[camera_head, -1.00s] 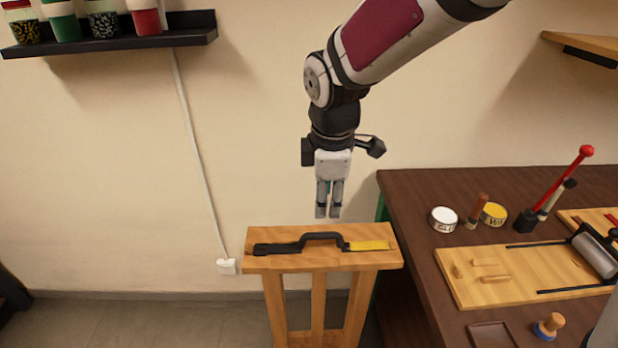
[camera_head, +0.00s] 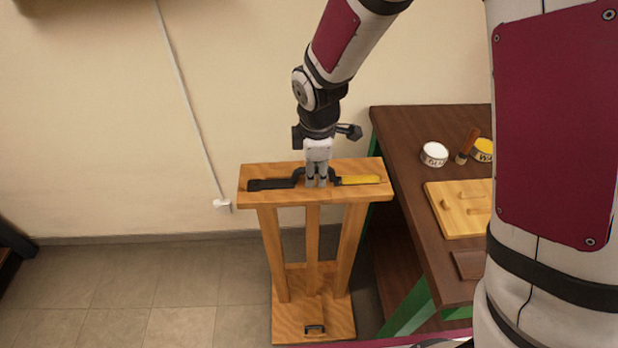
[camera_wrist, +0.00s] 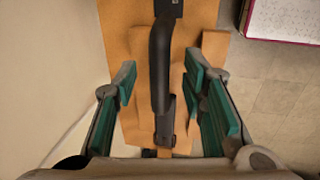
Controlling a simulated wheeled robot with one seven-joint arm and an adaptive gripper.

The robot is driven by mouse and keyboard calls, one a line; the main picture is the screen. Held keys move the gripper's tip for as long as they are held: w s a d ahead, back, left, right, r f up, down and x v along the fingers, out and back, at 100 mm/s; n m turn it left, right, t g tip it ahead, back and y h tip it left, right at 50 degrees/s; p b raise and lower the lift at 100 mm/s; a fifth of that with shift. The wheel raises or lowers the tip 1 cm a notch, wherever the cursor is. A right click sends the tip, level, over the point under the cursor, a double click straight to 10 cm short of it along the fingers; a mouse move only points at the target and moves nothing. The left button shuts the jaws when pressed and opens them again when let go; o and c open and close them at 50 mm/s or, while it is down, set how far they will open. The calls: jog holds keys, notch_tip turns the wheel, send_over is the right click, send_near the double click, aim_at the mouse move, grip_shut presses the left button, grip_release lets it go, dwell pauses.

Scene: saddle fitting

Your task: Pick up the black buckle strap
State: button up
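The black buckle strap (camera_head: 270,184) lies along the top of a wooden stand (camera_head: 250,170), with a raised, handle-like loop in its middle. A yellow piece (camera_head: 360,180) lies at its right end. My gripper (camera_head: 316,180) is down at the raised loop and hides part of it in the head view. In the wrist view the strap (camera_wrist: 160,65) runs up the picture between the green-padded fingers of my gripper (camera_wrist: 161,82). The fingers are apart, with a gap on each side of the strap, and hold nothing.
A dark workbench (camera_head: 400,130) stands close to the right of the stand, with a white tin (camera_head: 434,154), a yellow tin (camera_head: 484,149) and a light wooden board (camera_head: 455,215) on it. A wall is behind the stand.

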jog(key=shift+w+f, duration=0.1)
jog(key=shift+f, duration=0.4)
grip_shut()
